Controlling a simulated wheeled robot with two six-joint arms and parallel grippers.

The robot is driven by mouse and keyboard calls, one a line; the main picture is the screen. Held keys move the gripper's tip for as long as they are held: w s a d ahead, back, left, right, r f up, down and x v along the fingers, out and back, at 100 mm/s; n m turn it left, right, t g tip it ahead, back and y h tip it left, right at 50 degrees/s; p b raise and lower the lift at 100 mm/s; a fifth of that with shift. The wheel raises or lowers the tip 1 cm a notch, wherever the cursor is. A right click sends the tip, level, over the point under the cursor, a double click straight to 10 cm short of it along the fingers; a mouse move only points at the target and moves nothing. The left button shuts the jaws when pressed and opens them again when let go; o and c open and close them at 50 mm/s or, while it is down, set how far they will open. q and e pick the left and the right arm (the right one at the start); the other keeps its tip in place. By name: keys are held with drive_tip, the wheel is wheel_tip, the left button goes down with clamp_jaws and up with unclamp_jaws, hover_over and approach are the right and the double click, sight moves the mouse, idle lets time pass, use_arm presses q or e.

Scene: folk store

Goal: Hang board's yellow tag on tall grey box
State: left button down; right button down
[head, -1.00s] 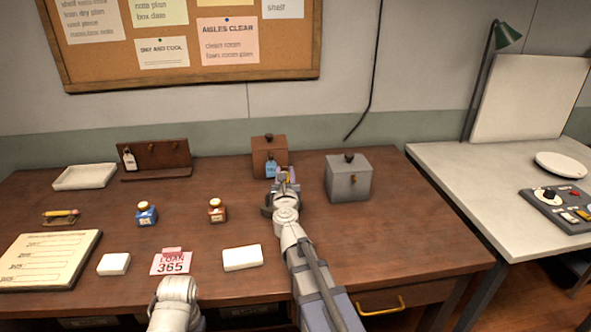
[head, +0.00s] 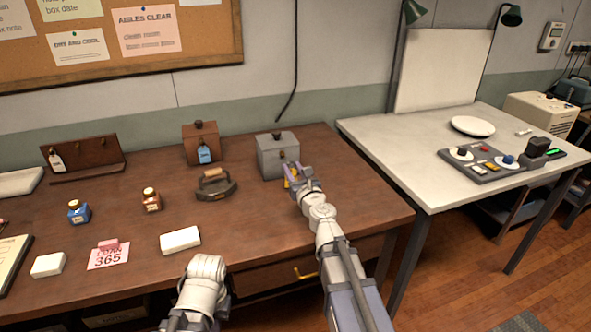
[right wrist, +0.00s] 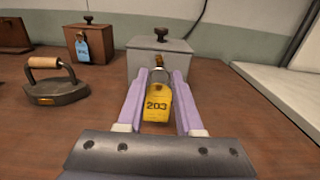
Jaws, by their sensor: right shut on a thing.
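The tall grey box (head: 278,161) stands at the back right of the brown table, with a dark lid knob and a small brass hook on its front. It also shows in the right wrist view (right wrist: 143,62). My right gripper (head: 291,178) is in front of the box's lower front. In the right wrist view it is shut on the yellow tag (right wrist: 156,106), marked 203, which hangs upright between the fingers. The tag's top loop overlaps the box front; I cannot tell whether it touches. My left gripper is out of view.
A brown box (head: 200,150) with a blue tag (head: 205,154) stands left of the grey box. A flat iron (head: 216,189) sits in front of it. Ink bottles, white blocks and a pink card (head: 108,258) lie further left. A light side table (head: 400,150) stands right.

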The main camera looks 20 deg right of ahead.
sight(284, 157)
drive_tip(key=shift+w, duration=0.15)
drive_tip(key=shift+w+a+f+b, duration=0.1)
drive_tip(key=shift+w+f+b, duration=0.1)
drive_tip(key=shift+w, duration=1.4)
drive_tip(key=shift+w+a+f+b, duration=0.1)
drive_tip(key=shift+w+f+b, duration=0.1)
drive_tip(key=shift+w, duration=1.35)
drive_tip(key=shift+w+f, duration=0.1)
drive_tip(key=shift+w, duration=0.25)
drive_tip(key=shift+w+f, duration=0.1)
drive_tip(key=shift+f, duration=0.05)
drive_tip(key=shift+c, duration=2.4)
unclamp_jaws()
